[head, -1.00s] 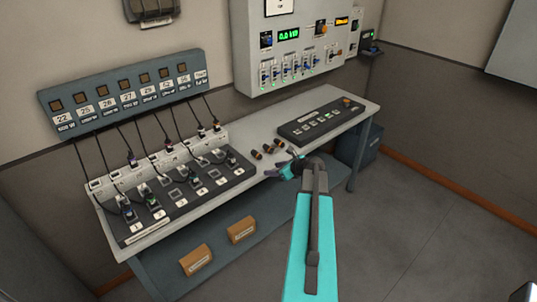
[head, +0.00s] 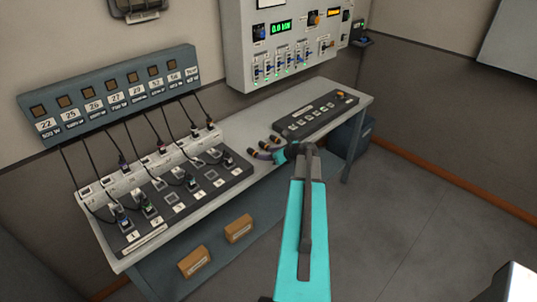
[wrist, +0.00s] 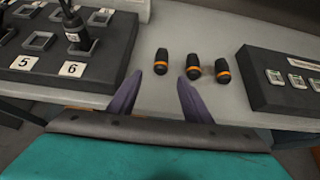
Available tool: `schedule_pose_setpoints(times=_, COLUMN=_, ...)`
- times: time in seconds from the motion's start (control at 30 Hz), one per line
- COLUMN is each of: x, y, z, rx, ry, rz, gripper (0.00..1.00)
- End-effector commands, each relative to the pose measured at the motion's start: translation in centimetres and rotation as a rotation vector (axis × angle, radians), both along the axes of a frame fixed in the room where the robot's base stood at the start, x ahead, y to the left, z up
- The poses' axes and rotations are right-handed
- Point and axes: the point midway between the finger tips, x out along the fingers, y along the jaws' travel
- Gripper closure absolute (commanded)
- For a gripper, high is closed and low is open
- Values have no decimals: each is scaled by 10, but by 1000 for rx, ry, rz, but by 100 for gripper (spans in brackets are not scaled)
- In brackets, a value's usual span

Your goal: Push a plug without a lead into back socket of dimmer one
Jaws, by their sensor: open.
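Three black plugs with orange bands and no leads stand on the bench: a left plug (wrist: 161,62), a middle plug (wrist: 193,66) and a right plug (wrist: 222,70). They also show as a small group in the head view (head: 266,145). My gripper (wrist: 158,82) is open and empty, its purple fingers apart, on the near side of the plugs. The left plug shows between and beyond the fingertips. The dimmer block (head: 210,185) is to the left, with numbered sockets.
Black leads hang from the numbered panel (head: 110,95) to a pale strip (head: 125,168) behind the dimmer block. A fader desk (head: 315,117) stands right of the plugs. A wall cabinet (head: 290,45) is behind. Bare bench (wrist: 230,102) lies around the plugs.

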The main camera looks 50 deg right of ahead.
Motion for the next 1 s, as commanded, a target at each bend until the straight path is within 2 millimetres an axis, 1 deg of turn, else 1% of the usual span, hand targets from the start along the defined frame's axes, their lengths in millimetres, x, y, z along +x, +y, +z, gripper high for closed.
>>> schedule_pose_setpoints(times=0.17, x=0, y=-3, z=-1, rx=0, ry=0, rz=-2, gripper=55)
schedule_pose_setpoints(times=0.37, x=7, y=-5, z=-8, rx=0, ry=0, rz=-5, gripper=55)
schedule_pose_setpoints(times=1.0, x=57, y=-10, z=-39, rx=0, ry=0, rz=-6, gripper=55)
